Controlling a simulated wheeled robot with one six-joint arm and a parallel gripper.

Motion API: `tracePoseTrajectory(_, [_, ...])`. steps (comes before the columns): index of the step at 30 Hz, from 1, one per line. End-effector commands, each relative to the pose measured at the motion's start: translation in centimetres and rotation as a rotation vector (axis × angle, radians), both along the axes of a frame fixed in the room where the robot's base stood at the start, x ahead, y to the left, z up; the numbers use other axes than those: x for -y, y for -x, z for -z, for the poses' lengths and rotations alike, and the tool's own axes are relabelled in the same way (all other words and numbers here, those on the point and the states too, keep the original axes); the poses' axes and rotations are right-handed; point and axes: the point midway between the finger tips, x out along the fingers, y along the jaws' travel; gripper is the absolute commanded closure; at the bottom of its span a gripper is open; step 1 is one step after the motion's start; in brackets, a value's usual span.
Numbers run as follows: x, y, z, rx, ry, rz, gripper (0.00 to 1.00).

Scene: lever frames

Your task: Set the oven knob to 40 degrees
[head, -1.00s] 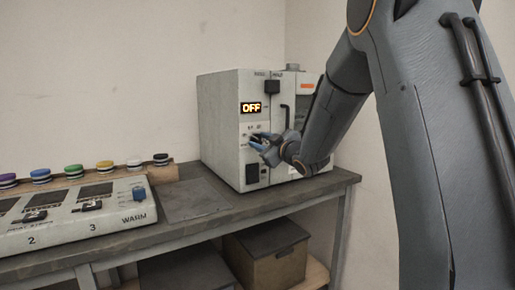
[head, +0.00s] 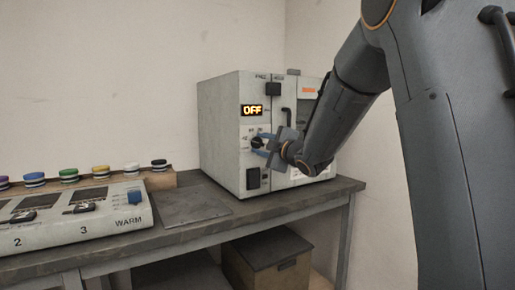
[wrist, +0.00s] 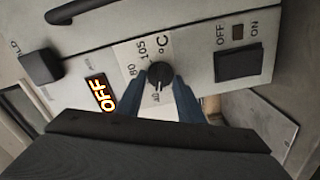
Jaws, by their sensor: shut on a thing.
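The oven (head: 222,125) is a pale box on the bench with an orange display (head: 252,110) reading OFF. The display also shows in the wrist view (wrist: 101,94). The oven knob (wrist: 160,74) is black and round, on a plate marked 80, 105 and °C; a further mark below it is partly hidden. My gripper (wrist: 160,85) has its blue fingers on both sides of the knob and is shut on it. In the head view my gripper (head: 262,143) reaches the oven front from the right. A black switch (wrist: 239,64) beside OFF and ON labels sits on the same panel.
A black block (wrist: 40,66) and a dark door handle (wrist: 80,10) stick out from the oven front. A panel with several colored-lid jars behind it (head: 85,215) stands at the left of the bench. A flat grey plate (head: 195,207) lies between, with clear room above it.

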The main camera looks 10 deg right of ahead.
Motion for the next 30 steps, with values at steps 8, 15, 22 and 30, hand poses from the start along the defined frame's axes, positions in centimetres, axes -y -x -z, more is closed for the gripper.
tracePoseTrajectory(8, [0.1,0.0,0.2,-0.001,0.009,0.002,0.88])
tracePoseTrajectory(15, [0.1,0.0,0.2,-0.002,0.008,0.001,0.52])
tracePoseTrajectory(22, [0.0,0.0,0.2,-0.001,0.008,0.001,0.48])
tracePoseTrajectory(30, [0.5,1.7,0.0,0.001,0.007,0.001,0.48])
